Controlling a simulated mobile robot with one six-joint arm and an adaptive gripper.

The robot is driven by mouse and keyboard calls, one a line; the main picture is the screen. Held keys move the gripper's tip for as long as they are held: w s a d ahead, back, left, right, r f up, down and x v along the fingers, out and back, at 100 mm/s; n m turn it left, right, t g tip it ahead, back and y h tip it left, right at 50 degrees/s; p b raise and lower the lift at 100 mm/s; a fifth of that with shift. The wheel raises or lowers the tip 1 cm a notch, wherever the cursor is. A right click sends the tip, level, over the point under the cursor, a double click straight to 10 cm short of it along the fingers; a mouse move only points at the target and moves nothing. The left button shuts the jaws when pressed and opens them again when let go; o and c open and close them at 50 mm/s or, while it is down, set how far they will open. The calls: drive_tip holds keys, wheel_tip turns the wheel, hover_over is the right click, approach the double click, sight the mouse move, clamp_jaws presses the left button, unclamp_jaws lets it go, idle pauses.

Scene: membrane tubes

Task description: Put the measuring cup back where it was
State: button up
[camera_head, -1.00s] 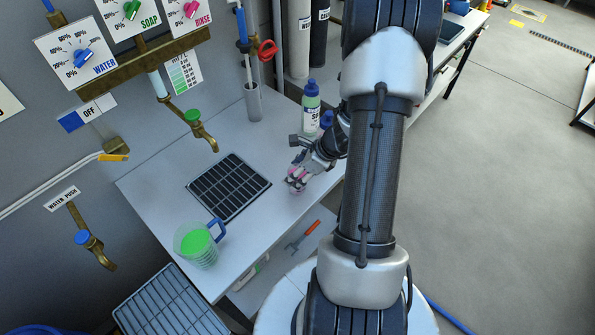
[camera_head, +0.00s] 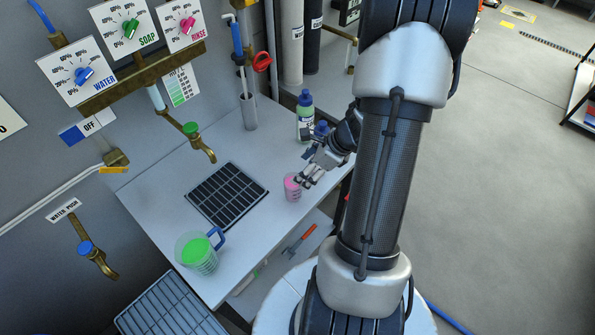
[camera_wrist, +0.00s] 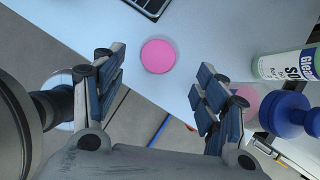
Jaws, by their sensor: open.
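A small cup of pink liquid (camera_head: 292,187) stands upright on the white worktop, to the right of the black drain grate. In the wrist view it is a pink disc (camera_wrist: 158,56), ahead of and between my fingers. My gripper (camera_head: 306,178) is open and empty, just right of the cup; the wrist view shows its spread fingers (camera_wrist: 160,90) with a clear gap on both sides of the cup. A clear jug (camera_head: 198,254) with green liquid and a blue handle stands at the worktop's near left.
The black drain grate (camera_head: 227,195) lies in the worktop. A soap bottle (camera_head: 305,118) stands behind my gripper and shows at right in the wrist view (camera_wrist: 288,65). A brass tap (camera_head: 200,145) overhangs the worktop at the back left. Bare worktop lies between jug and cup.

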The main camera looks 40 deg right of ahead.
drive_tip(key=shift+p+v, duration=0.4)
drive_tip(key=shift+v, duration=1.5)
